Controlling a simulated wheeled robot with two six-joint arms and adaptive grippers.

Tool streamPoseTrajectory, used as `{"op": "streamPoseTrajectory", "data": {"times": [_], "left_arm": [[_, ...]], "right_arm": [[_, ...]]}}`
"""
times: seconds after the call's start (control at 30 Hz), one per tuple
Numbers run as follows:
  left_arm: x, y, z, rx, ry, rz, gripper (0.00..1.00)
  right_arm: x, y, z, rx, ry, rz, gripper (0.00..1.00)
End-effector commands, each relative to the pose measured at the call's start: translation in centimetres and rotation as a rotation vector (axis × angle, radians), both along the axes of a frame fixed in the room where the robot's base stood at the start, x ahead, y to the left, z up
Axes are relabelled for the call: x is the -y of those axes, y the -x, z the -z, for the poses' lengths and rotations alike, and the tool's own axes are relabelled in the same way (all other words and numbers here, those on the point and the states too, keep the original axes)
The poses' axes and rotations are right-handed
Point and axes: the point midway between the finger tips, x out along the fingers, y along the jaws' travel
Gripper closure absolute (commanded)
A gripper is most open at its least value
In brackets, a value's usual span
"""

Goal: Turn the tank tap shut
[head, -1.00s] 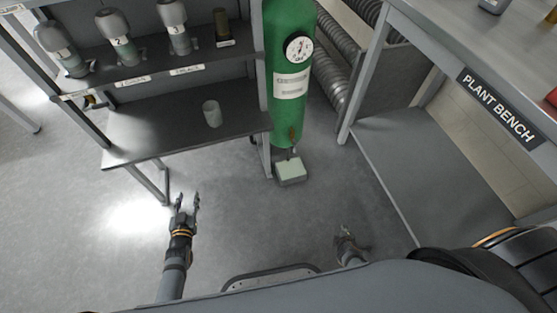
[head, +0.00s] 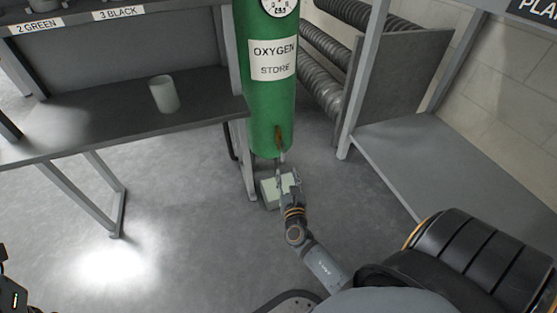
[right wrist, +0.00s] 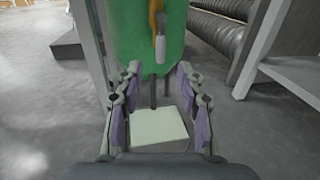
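The green tank (head: 268,100), labelled OXYGEN STORE, stands upright beside the shelf. Its tap, a brass-coloured lever (head: 278,137), hangs low on the tank's front; in the right wrist view the tap (right wrist: 160,45) shows with a grey end pointing down. My right gripper (head: 287,178) is just below and in front of the tap, apart from it. In the right wrist view its two fingers (right wrist: 160,95) are spread with nothing gripped, and the tap lies ahead and above them. Only a dark part of my left gripper (head: 10,290) shows at the left edge; its fingers are mostly cut off.
A pale green box (head: 270,190) sits on the floor under the tank, partly behind my right gripper. A shelf unit (head: 60,130) with a grey cup (head: 163,94) stands left. A bench (head: 430,165) and ribbed hoses (head: 325,65) are at the right.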

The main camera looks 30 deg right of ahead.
Motion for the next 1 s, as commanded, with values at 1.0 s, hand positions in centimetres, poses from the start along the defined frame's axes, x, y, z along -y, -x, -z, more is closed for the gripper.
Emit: {"op": "streamPoseTrajectory", "data": {"times": [1.0], "left_arm": [[0.2, -0.3, 2.2, -0.009, -0.012, -0.008, 0.6]], "right_arm": [[4.2, -9.1, 0.1, -0.001, -0.004, 0.0, 0.79]]}}
